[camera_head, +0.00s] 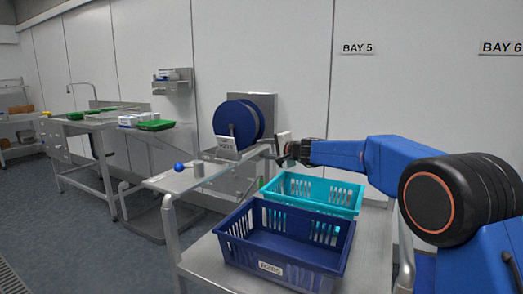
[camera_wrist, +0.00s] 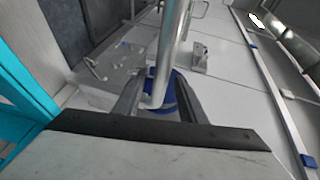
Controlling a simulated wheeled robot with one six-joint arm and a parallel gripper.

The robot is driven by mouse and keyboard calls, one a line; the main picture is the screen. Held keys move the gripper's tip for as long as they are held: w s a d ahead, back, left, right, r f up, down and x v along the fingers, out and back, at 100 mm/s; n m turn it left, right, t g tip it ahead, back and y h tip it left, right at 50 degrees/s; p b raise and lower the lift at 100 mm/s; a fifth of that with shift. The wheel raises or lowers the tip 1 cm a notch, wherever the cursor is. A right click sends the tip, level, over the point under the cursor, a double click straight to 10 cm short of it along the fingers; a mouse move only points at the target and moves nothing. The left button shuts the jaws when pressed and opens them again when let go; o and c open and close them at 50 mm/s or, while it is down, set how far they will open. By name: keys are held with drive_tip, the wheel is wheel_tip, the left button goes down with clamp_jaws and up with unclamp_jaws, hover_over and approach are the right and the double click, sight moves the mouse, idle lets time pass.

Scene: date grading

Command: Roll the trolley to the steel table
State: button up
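The trolley (camera_head: 375,240) stands right in front of me, a grey flat deck with rounded tubular uprights, carrying a dark blue crate (camera_head: 285,250) and a teal crate (camera_head: 312,190). My gripper (camera_head: 284,150) is out over the far side of the teal crate. In the wrist view a steel tube (camera_wrist: 168,55) runs between my two fingers (camera_wrist: 158,100), with gaps showing on both sides. I cannot tell how deep the tube sits or whether it is part of the trolley. A long steel table (camera_head: 85,124) with green trays stands at the left along the wall.
A steel unit with a blue drum (camera_head: 238,119) and a blue ball-topped knob (camera_head: 179,167) stands just beyond the trolley. A wall shelf (camera_head: 172,85) hangs behind. Bay 5 (camera_head: 357,48) and Bay 6 (camera_head: 501,47) signs mark the wall. Open floor (camera_head: 85,240) lies at the left.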

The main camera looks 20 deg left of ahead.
drive_tip(key=shift+x, duration=0.95)
